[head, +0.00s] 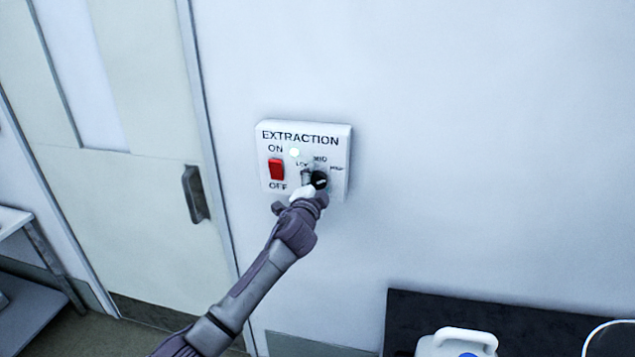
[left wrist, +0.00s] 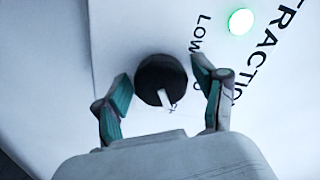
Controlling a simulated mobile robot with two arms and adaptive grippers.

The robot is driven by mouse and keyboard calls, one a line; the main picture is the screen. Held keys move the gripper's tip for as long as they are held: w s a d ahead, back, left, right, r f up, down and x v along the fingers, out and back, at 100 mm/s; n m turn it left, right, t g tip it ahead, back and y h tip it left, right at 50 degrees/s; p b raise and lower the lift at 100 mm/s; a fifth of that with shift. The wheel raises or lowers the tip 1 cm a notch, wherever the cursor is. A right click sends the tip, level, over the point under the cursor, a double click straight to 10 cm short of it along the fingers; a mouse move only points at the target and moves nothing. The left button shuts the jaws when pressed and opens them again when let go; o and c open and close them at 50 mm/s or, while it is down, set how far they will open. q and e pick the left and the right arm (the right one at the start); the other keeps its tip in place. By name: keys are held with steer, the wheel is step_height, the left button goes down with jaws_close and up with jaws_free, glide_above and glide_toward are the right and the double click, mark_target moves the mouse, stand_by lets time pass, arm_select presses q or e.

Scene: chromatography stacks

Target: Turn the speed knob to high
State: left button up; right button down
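The black round speed knob (head: 320,180) sits at the lower right of a white wall panel (head: 340,150) marked EXTRACTION. LOW, MID and HIGH labels are around it. My left gripper (head: 307,187) reaches up to the knob and partly covers the panel below it. In the left wrist view the knob (left wrist: 160,78) is between the two spread fingers of my left gripper (left wrist: 162,70), with a gap on the right side; contact on the left is unclear. A white pointer on the knob points toward the bottom there, away from LOW. My right gripper is out of view.
A red ON/OFF switch (head: 276,169) is left of the knob, and a lit indicator (left wrist: 241,22) is above it. A door with a dark handle (head: 195,193) is at the left. A dark surface (head: 415,305) with a white jug (head: 455,343) is at the lower right.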

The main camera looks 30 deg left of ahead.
arm_select(q)
steer(key=shift+s, duration=0.1)
steer(key=v, duration=1.2)
stand_by(0.4)
